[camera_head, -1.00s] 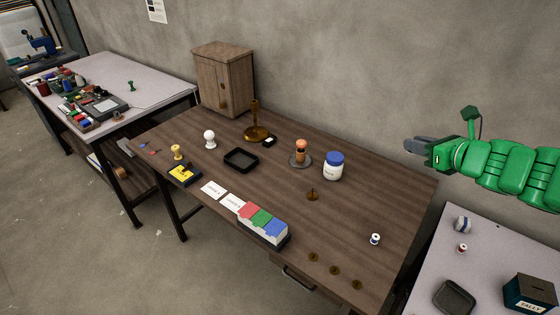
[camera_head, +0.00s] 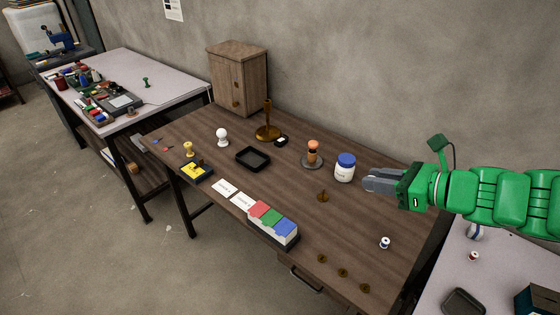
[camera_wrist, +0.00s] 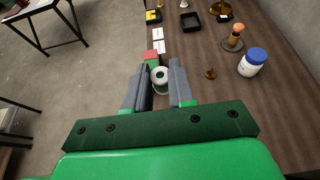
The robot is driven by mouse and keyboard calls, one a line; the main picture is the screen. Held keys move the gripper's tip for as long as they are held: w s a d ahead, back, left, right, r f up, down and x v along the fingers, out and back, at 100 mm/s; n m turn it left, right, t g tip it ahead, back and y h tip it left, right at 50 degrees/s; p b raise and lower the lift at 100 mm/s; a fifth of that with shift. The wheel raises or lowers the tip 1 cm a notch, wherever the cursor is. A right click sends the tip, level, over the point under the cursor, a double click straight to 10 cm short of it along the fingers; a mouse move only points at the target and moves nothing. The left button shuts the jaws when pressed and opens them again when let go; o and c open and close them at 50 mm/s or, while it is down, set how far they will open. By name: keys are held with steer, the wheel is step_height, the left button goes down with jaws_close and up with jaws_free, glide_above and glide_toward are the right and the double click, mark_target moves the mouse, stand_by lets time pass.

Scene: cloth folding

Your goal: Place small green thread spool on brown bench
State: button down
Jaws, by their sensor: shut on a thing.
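My gripper (camera_head: 383,182) is above the right part of the brown bench (camera_head: 345,225), just right of the blue-lidded jar in the head view. In the wrist view, my gripper (camera_wrist: 159,82) is shut on a small spool (camera_wrist: 159,76) with a pale rim and dull green thread, held between the two grey fingers. The spool is clear of the bench in the air. The head view does not show it apart from the fingers. In the wrist view the bench (camera_wrist: 215,105) lies below and to the right.
The blue-lidded jar (camera_head: 345,168) stands close to my fingers. A white-and-blue spool (camera_head: 384,242), a tricolour box (camera_head: 273,225), a black tray (camera_head: 253,159) and brass pieces stand on the bench. Bare wood shows at the right. A pale table (camera_head: 480,270) is at lower right.

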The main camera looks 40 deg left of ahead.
step_height(320, 180, down, 17)
stand_by(0.7)
steer(key=shift+w, duration=0.1)
glide_above(347, 224)
step_height(347, 224, down, 9)
steer(key=shift+d+f, duration=0.15)
steer(key=shift+w+f, duration=0.1)
steer(key=shift+f, duration=1.7)
steer(key=shift+f, duration=0.1)
steer(key=c, duration=1)
jaws_free()
steer(key=shift+o, duration=0.2)
